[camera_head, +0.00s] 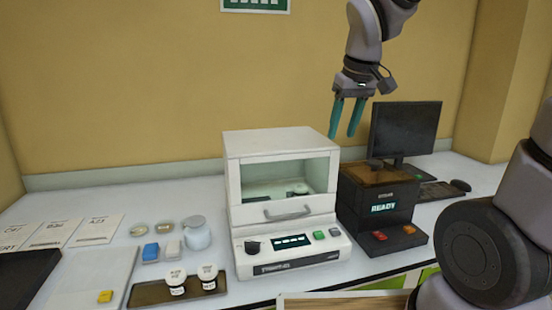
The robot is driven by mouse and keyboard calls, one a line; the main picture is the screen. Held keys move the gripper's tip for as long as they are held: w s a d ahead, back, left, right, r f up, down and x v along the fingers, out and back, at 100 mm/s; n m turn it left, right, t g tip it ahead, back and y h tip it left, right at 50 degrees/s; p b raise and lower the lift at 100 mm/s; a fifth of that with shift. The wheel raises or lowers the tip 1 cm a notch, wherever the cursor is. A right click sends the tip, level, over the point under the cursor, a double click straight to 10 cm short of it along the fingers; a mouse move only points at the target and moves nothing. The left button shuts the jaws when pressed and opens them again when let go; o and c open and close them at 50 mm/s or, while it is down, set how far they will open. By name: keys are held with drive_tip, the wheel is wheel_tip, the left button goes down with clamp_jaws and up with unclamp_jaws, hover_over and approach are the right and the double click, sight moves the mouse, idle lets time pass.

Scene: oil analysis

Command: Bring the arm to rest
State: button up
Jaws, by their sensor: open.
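My gripper (345,119) hangs in the air at the upper right, pointing down, with its two teal fingers apart and nothing between them. It is above the counter, over the gap between the white cabinet-like instrument (284,234) and the black machine (383,209). It appears clear of both. Another part of my arm (478,245) fills the lower right corner and hides some of the counter.
The black machine's display reads READY. A monitor (405,128) with keyboard (440,190) stands behind it. At left are a tray (150,293) with two lidded jars (175,279) (207,275), a larger jar (196,233), a blue block (151,251) and label cards (97,230).

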drive_tip(key=s+d+r+m+t+y, duration=0.1)
drive_tip(key=s+d+r+m+t, duration=0.2)
drive_tip(key=s+d+r+m, duration=0.4)
drive_tip(key=d, duration=0.2)
drive_tip(key=shift+s+d+m+t, duration=0.3)
drive_tip(key=shift+s+d, duration=0.05)
drive_tip(key=shift+d, duration=0.05)
idle(1.2)
